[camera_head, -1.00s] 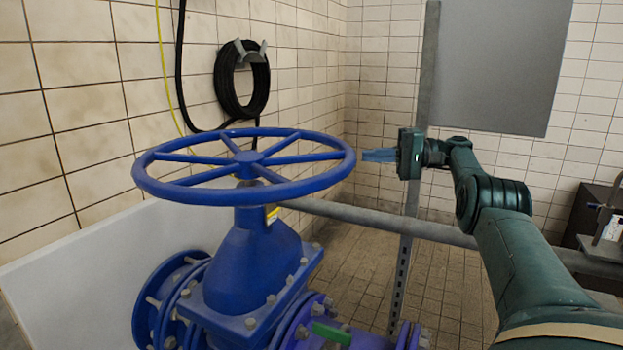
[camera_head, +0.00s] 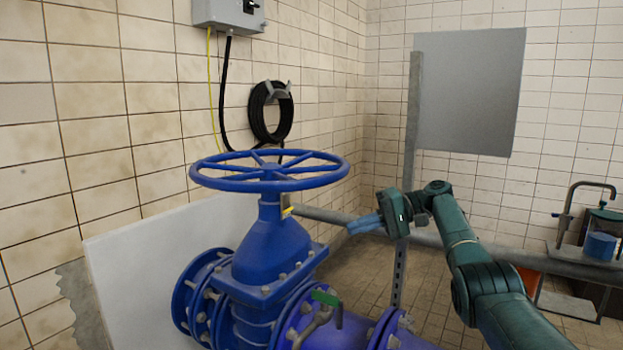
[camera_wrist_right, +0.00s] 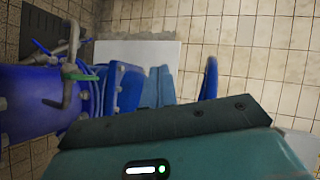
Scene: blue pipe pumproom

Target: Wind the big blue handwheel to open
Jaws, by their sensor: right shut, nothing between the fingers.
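The big blue handwheel (camera_head: 270,172) lies level on top of the blue valve body (camera_head: 268,245) in the head view. It has a round rim and several spokes. My right gripper (camera_head: 364,224) is to the right of the valve and lower than the wheel rim, apart from it. Its blue fingers point left and are shut, with nothing between them. In the right wrist view the fingers (camera_wrist_right: 162,87) show beyond the green gripper body, and part of the wheel rim (camera_wrist_right: 209,78) stands edge-on to their right. My left gripper is not in view.
A grey pipe rail (camera_head: 440,240) runs behind my right arm, with an upright grey post (camera_head: 411,120) crossing it. A green-handled small valve (camera_head: 326,299) sits on the blue pipe. A white panel (camera_head: 140,255) leans at the left. A coiled black hose (camera_head: 270,112) hangs on the tiled wall.

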